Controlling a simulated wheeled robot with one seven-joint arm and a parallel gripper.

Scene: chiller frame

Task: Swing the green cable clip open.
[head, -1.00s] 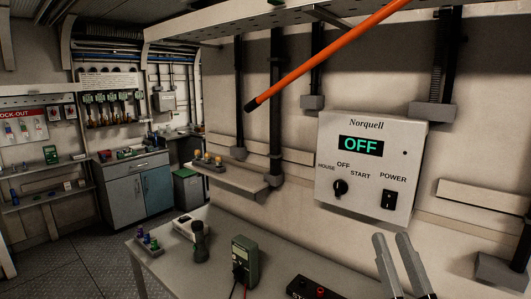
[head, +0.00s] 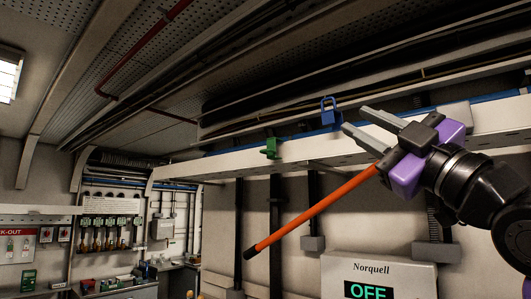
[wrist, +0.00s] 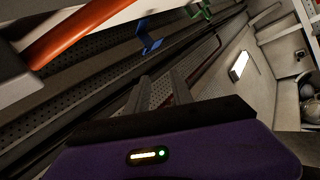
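The green cable clip (head: 269,148) sits on the front edge of the pale overhead cable tray (head: 220,168). It is small in the head view, and I cannot tell how its latch stands. It also shows at the top of the wrist view (wrist: 200,11). My gripper (head: 356,120) is up at tray height, to the right of the green clip and apart from it. Its two grey fingers are spread with nothing between them. A blue clip (head: 330,112) stands on the tray between my gripper and the green clip; it also shows in the wrist view (wrist: 149,40).
An orange rod (head: 315,212) with a dark tip slants below the tray; its upper end is hidden behind my gripper. The Norquell panel (head: 375,267) reads OFF on the wall below. Open air lies left of the green clip.

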